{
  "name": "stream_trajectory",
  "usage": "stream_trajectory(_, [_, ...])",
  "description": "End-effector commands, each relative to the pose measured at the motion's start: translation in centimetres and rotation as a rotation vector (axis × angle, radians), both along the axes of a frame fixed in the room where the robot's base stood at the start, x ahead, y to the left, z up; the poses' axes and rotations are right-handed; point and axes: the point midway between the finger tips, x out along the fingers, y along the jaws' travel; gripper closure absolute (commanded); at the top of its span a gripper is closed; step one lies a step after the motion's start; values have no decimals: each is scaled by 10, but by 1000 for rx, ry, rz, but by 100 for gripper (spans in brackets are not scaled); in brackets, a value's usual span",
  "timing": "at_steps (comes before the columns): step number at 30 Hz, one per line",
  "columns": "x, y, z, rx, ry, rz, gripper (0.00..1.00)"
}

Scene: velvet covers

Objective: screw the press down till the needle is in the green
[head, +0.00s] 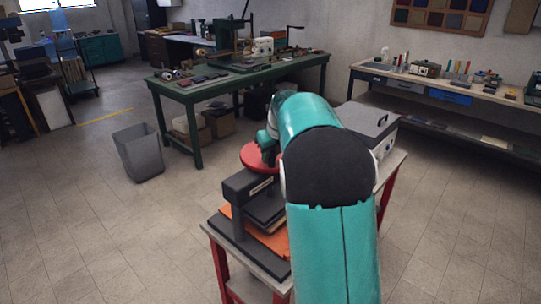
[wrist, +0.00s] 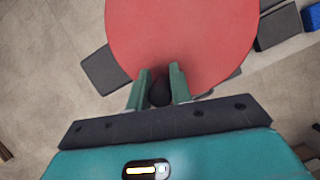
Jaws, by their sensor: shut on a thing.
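The press (head: 240,190) stands on a red-legged table in the head view, with a dark frame, a dark plate and an orange layer lower down. Its round red wheel (head: 252,156) lies flat on top and fills the upper middle of the wrist view (wrist: 180,40). My gripper (wrist: 160,84) is at the wheel's near edge, its two green fingers closed about a dark knob (wrist: 160,93). My teal arm hides part of the press in the head view. I see no gauge needle or green zone in either view.
A grey box (head: 368,128) stands behind on the same table. A green workbench (head: 240,82) with tools is behind to the left, a grey bin (head: 139,152) on the floor before it. A long shelf bench (head: 440,82) runs along the right wall. The floor at left is mostly clear.

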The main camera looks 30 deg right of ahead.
Motion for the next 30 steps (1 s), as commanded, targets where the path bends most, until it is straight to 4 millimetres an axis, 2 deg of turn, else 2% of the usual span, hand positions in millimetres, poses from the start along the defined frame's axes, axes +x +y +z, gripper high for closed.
stream_trajectory(25, [-1,4,-1,6,8,-2,100])
stream_trajectory(26, [-1,4,-1,6,8,0,75])
stream_trajectory(28, [-1,3,-1,5,7,-1,61])
stream_trajectory(29, [-1,3,-1,4,6,-1,57])
stream_trajectory(30, [-1,3,-1,4,6,-3,57])
